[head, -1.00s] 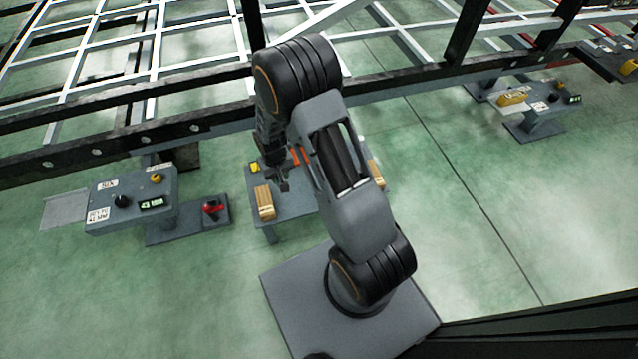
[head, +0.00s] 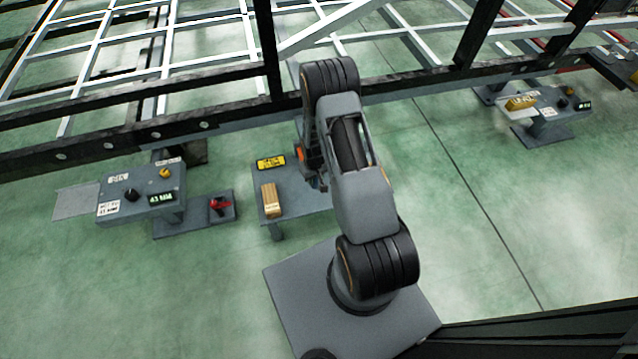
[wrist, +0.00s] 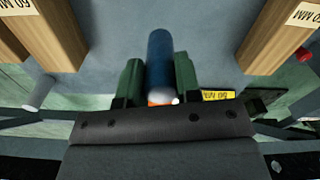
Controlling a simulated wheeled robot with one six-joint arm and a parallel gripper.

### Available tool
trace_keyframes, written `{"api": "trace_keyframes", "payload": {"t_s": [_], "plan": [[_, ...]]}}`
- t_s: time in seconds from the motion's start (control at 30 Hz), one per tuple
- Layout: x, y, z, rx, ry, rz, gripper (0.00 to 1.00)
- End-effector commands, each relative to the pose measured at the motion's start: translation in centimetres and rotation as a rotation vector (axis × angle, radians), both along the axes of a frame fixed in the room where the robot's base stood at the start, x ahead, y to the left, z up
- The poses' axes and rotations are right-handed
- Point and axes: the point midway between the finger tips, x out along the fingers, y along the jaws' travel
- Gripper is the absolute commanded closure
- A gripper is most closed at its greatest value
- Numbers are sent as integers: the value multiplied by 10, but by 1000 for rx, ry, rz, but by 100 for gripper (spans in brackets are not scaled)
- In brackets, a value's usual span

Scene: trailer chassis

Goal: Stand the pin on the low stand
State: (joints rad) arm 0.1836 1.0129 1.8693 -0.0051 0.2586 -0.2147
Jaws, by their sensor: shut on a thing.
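My gripper (wrist: 158,78) is shut on a blue cylindrical pin (wrist: 160,48), with one green finger on each side of it. An orange part and a pale round end show at the pin's lower end in the wrist view. In the head view my gripper (head: 317,182) is over the grey low stand (head: 290,180), partly hidden by my arm. I cannot tell whether the pin touches the stand's top.
A wooden block (head: 270,200) stands on the stand's left; the wrist view shows blocks at left (wrist: 50,35) and right (wrist: 268,38). A yellow sign (head: 271,162) is at the back. A control box (head: 138,203) and red-knobbed base (head: 219,204) stand left. The chassis rail (head: 90,150) runs behind.

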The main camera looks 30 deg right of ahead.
Motion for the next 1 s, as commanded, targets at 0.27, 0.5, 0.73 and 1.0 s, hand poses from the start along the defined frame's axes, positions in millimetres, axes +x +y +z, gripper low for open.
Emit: {"api": "trace_keyframes", "payload": {"t_s": [0.27, 0.5, 0.73, 1.0], "plan": [[3, -10, -12, 0, -1, 0, 100], [4, -17, -39, 0, 1, 0, 100], [5, -17, -50, -1, -2, -1, 100], [5, -17, -54, 0, -1, -1, 100]]}}
